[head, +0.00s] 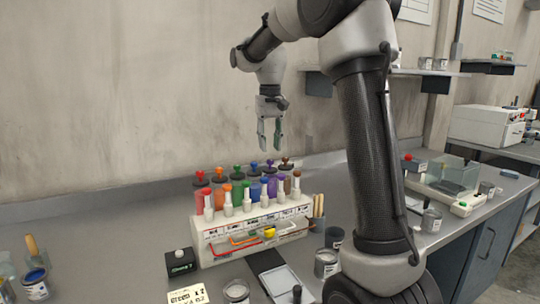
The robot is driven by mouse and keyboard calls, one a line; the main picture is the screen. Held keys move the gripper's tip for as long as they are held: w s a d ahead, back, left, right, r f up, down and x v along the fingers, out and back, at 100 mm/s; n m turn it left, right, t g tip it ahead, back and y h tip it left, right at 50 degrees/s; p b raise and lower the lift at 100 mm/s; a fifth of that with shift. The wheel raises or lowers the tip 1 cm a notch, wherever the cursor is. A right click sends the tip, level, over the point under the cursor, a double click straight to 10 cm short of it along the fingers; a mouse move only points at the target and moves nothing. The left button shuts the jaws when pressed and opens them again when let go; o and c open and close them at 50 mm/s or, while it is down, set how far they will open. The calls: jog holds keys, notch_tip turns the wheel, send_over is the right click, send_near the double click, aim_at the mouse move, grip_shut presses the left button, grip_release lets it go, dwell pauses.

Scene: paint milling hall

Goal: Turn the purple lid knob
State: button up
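The purple lid knob (269,163) tops a dark-lidded jar in the back row of a white rack (222,232) on the bench. It stands between a blue knob (254,167) on its left and a brown-orange knob (285,161) on its right. My gripper (270,146) hangs with its fingers pointing down, close above the purple knob in the picture. Its fingers are apart with nothing between them. Their exact height over the knob cannot be judged from this single view. The purple knob's jar is partly hidden by the white-necked bottles in front.
Red (200,176), orange (219,173) and green (238,169) knobs stand further left in the same row. White-necked bottles fill the front row. A small black box (180,263), a paint can (236,292) and a grey tray (287,281) lie in front. The wall rises behind.

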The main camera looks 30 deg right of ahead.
aim_at(270, 160)
notch_tip(270, 160, up, 7)
dwell(0.6)
notch_tip(270, 160, down, 4)
jog(key=shift+w+r+n, duration=0.1)
jog(key=shift+n, duration=0.3)
jog(key=s+f+n+t, duration=0.1)
jog(key=s+f, duration=0.3)
jog(key=s, duration=1.1)
jog(key=s+f+t, duration=0.3)
jog(key=s, duration=1.1)
jog(key=shift+s+a+f+n, duration=0.15)
jog(key=shift+s+f+n, duration=0.2)
jog(key=shift+n, duration=0.05)
